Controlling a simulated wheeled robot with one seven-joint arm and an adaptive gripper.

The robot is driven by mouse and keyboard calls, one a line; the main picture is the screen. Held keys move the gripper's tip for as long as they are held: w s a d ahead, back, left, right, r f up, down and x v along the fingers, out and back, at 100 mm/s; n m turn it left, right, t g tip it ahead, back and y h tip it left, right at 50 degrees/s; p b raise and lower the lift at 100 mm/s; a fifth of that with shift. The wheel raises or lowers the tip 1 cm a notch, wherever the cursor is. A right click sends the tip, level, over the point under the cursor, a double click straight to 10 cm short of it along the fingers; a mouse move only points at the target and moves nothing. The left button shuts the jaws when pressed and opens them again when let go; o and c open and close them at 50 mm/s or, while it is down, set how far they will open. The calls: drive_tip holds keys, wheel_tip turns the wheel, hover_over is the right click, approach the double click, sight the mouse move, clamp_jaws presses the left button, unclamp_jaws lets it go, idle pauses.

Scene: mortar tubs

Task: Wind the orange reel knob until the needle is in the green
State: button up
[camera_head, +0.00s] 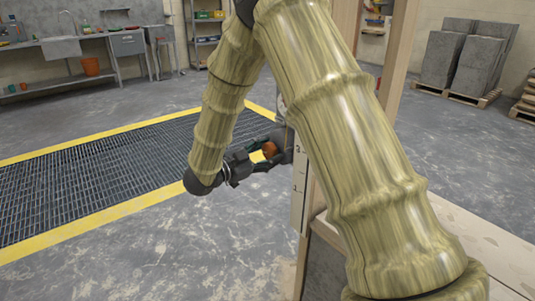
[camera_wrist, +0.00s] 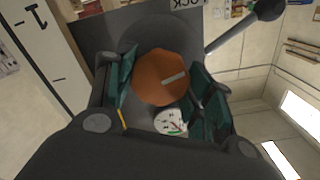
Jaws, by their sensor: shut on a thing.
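The orange reel knob (camera_wrist: 160,78) is a faceted disc with a pale bar mark on its face, in the middle of the wrist view. My gripper (camera_wrist: 163,82) is shut on it, with one dark green-padded finger on each side. A small white dial (camera_wrist: 170,121) with a green part and a needle shows just below the knob; where the needle stands is too small to tell. In the head view the knob (camera_head: 269,149) sits between the fingers of my gripper (camera_head: 266,155), beside an upright post. My arm hides part of the mount there.
A dark lever with a ball end (camera_wrist: 264,10) reaches up right of the knob. A white marked board (camera_wrist: 44,50) stands at the left. In the head view, a floor grating (camera_head: 100,170) with yellow edges lies behind, and a pale bench top (camera_head: 480,235) is at right.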

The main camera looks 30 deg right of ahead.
drive_tip(key=m+b, duration=0.1)
drive_tip(key=m, duration=0.3)
drive_tip(key=shift+f+m, duration=0.15)
drive_tip(key=shift+m, duration=0.15)
drive_tip(key=shift+m+b, duration=1.4)
drive_tip(key=shift+m, duration=0.8)
drive_tip(key=o, duration=1)
drive_tip(key=shift+o, duration=0.2)
drive_tip(key=a, duration=1.2)
drive_tip(key=shift+s, duration=0.45)
